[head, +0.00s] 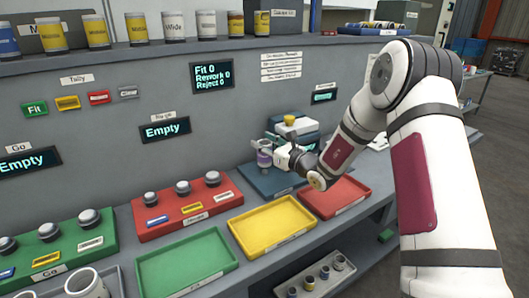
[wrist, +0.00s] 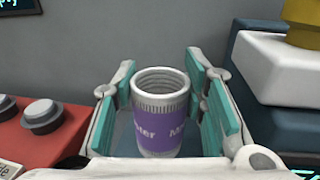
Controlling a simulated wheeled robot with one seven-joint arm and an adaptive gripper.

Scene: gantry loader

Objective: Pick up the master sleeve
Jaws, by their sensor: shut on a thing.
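The master sleeve (wrist: 161,115) is a grey ribbed cylinder with a purple band of lettering. In the wrist view it stands upright between the two teal-padded fingers of my gripper (wrist: 165,108), which is shut on it. In the head view the sleeve (head: 264,154) shows small, over or on the dark blue tray (head: 262,182) near the back wall. My gripper (head: 279,157) reaches it from the right. I cannot tell whether its base touches the tray.
A white and dark block with a yellow top (head: 290,121) stands close behind my gripper. A red tray with grey knobs (head: 183,205) is to the left. Yellow (head: 271,226), green (head: 187,262) and red (head: 334,197) empty trays line the bench front.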

